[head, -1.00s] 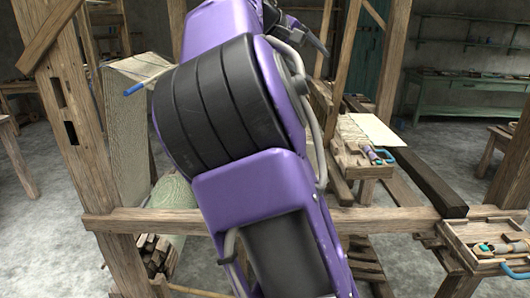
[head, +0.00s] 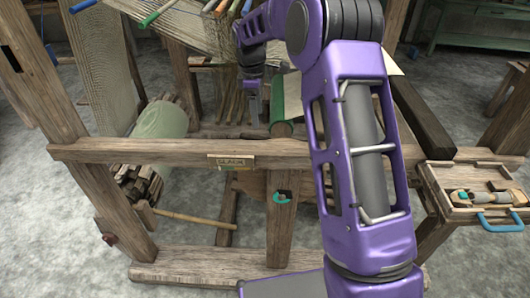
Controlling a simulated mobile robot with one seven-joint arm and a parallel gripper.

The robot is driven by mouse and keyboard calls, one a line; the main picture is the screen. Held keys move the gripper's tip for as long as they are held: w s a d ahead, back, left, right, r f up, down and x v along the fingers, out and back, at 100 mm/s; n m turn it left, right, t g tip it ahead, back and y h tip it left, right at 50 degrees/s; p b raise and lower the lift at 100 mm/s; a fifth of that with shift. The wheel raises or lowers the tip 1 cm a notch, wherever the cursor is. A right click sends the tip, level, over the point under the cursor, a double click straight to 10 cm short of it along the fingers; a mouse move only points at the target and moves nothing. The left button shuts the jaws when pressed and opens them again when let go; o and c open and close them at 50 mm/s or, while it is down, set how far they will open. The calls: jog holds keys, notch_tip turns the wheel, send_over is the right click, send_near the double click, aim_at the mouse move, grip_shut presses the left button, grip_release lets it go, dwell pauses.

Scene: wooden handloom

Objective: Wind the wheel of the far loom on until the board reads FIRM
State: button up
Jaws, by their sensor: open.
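My arm rises at the right of the head view and bends over the wooden loom. My gripper (head: 253,104) hangs downward, small, behind the loom's front rail (head: 120,151). It appears empty, and its fingertips are hard to make out. A small yellowish plate (head: 232,162) is fixed on the front rail; its word seems to read PLAIN, though it is small. A teal ring-shaped part (head: 281,197) sits on a post below the rail. I cannot pick out a wheel or a board reading FIRM; my arm hides part of the loom.
A wooden tray (head: 478,193) with tools and a blue handle stands at the right. A pale green roll (head: 160,120) and stacked wood (head: 135,184) lie at the left. A lower beam (head: 190,268) runs along the floor. A green bench (head: 483,33) stands at the back right.

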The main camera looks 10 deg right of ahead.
jog(key=shift+n+y, duration=0.4)
jog(key=f, duration=0.6)
jog(key=a+f+b, duration=0.1)
jog(key=f, duration=0.5)
jog(key=f+b, duration=0.1)
jog(key=f, duration=0.4)
jog(key=shift+s+a+f, duration=0.1)
jog(key=shift+a+f, duration=0.25)
jog(key=shift+f, duration=0.05)
grip_shut()
